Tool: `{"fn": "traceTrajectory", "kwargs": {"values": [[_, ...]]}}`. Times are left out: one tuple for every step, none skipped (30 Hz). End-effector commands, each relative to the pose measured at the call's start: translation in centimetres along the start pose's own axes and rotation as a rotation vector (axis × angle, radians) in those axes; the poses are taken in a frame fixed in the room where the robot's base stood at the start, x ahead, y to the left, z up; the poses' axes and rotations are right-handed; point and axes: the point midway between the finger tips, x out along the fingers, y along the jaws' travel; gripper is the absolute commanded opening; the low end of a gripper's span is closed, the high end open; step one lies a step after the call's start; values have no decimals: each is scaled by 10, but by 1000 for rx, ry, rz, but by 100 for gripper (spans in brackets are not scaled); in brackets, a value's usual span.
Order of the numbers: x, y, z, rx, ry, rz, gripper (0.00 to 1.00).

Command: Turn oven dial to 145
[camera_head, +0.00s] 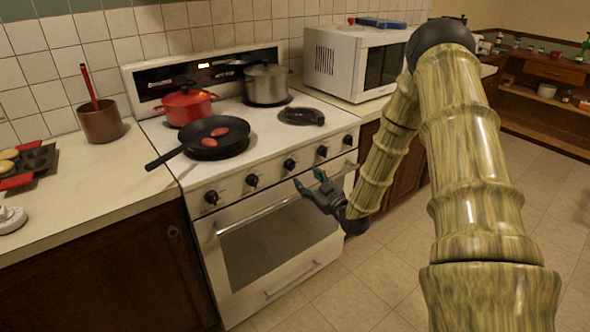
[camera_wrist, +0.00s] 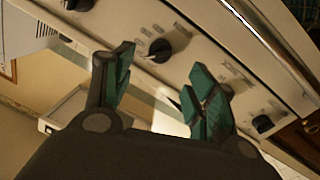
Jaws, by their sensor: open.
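The white stove (camera_head: 205,178) has a row of several black dials along its front panel, and one of them, the middle dial (camera_head: 289,164), is closest to my gripper (camera_head: 309,179). I cannot tell which is the oven dial, and the numbers are too small to read. In the wrist view a black dial (camera_wrist: 160,50) lies beyond the gap between the green fingertips of my gripper (camera_wrist: 163,68). My gripper is open and empty, in front of the panel near the oven handle (camera_head: 262,213). It appears apart from the dials.
A black pan (camera_head: 213,146) with reddish items, a red pot (camera_head: 187,107) and a steel pot (camera_head: 267,84) stand on the stovetop. The pan's handle sticks out over the left counter. A white microwave (camera_head: 335,65) stands at right. The floor (camera_head: 375,285) in front is clear.

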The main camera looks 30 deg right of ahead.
Motion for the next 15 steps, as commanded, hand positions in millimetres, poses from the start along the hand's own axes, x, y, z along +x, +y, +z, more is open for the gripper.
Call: {"fn": "traceTrajectory", "kwargs": {"values": [[9, 0, -1, -1, 2, 0, 57], [14, 0, -1, -1, 2, 0, 57], [21, 0, -1, -1, 1, 0, 57], [26, 0, -1, -1, 1, 0, 57], [31, 0, -1, -1, 1, -1, 57], [37, 0, -1, -1, 1, -1, 57], [42, 0, -1, -1, 0, -1, 57], [47, 0, -1, -1, 0, -1, 57], [53, 0, -1, -1, 1, 0, 57], [57, 0, -1, -1, 1, 0, 57], [61, -1, -1, 0, 0, 0, 57], [66, 0, 0, -1, -1, 0, 57], [69, 0, 0, -1, -1, 0, 57], [72, 0, 0, -1, -1, 0, 57], [75, 0, 0, 0, 0, 0, 57]]}}
